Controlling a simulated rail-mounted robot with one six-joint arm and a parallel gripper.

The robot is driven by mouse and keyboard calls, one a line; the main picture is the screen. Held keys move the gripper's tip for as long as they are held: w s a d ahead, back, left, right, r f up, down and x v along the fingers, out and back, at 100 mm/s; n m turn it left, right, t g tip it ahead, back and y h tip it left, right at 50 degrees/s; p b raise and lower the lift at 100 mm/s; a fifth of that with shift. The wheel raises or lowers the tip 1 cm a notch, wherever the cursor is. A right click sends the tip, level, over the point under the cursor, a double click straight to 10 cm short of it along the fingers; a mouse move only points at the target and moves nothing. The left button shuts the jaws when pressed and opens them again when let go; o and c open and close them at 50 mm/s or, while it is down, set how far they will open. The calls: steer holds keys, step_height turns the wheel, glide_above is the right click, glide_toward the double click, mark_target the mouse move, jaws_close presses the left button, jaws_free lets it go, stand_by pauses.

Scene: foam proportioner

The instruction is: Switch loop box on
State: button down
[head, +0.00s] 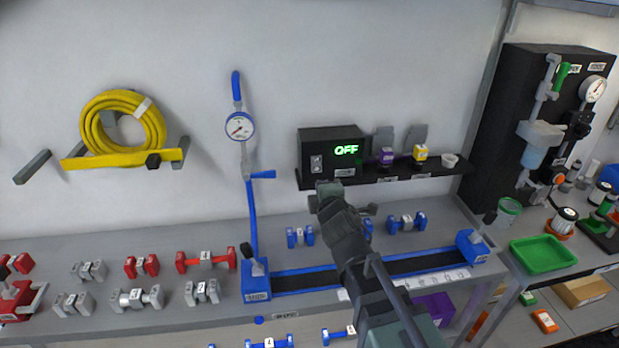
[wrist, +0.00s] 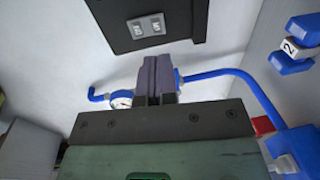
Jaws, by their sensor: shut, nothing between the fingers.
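The loop box (head: 331,152) is a black box on a wall shelf, with a green display reading OFF. Its small grey rocker switch (head: 316,164) sits at the left of its front face. In the wrist view the box (wrist: 195,20) is at the top, with the switch plate (wrist: 146,26) and its two marked halves facing me. My gripper (head: 328,192) is shut and empty, in front of and below the box in the head view. In the wrist view its closed fingers (wrist: 158,75) point toward the box, below the switch. I see a gap between fingertips and switch in that view.
The black shelf (head: 430,172) also holds purple and yellow items right of the box. A blue stand with a gauge (head: 240,126) rises to the left. Blue and red fittings lie on the grey bench (head: 120,245) below. A yellow hose (head: 122,120) hangs further left.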

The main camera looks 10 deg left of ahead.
mark_target(316, 171)
steer(key=x, duration=0.7)
steer(key=shift+w+a+b, duration=0.1)
steer(key=shift+w+b, duration=0.05)
steer(key=shift+b, duration=0.2)
